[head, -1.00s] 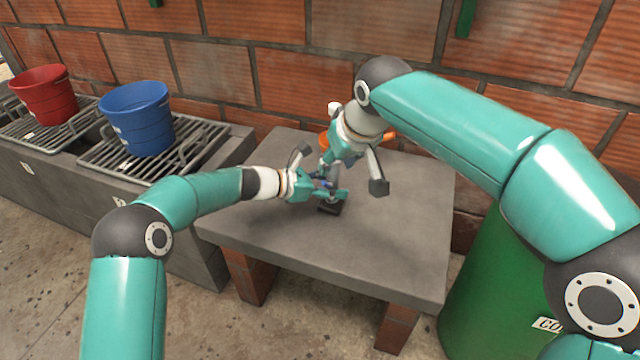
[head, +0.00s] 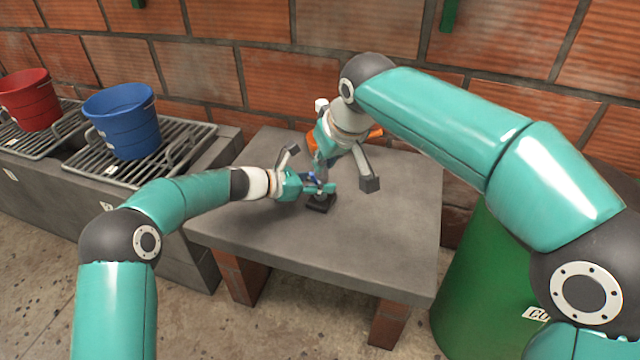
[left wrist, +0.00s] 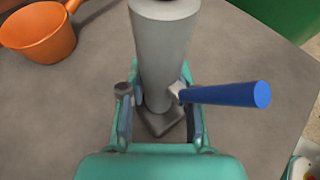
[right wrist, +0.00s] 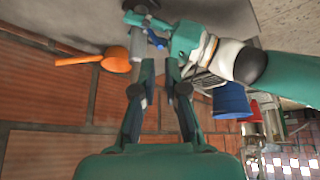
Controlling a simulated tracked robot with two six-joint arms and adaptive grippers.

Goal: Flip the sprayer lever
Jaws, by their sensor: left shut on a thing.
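The sprayer is a grey upright cylinder (left wrist: 165,50) on a dark square base (head: 320,204) on the table. Its blue lever (left wrist: 228,95) sticks out to the right in the left wrist view; it also shows small in the right wrist view (right wrist: 156,39). My left gripper (head: 318,187) is shut around the lower part of the cylinder, one finger on each side, below the lever. My right gripper (right wrist: 160,68) is open and empty, with its fingers pointing toward the sprayer. In the head view, its spread fingers partly hide the sprayer's upper part.
An orange scoop (left wrist: 38,32) lies on the table (head: 385,235) behind the sprayer. A blue bucket (head: 122,122) and a red bucket (head: 30,99) stand on grates at the left. A green bin (head: 490,270) stands right of the table. A brick wall closes the back.

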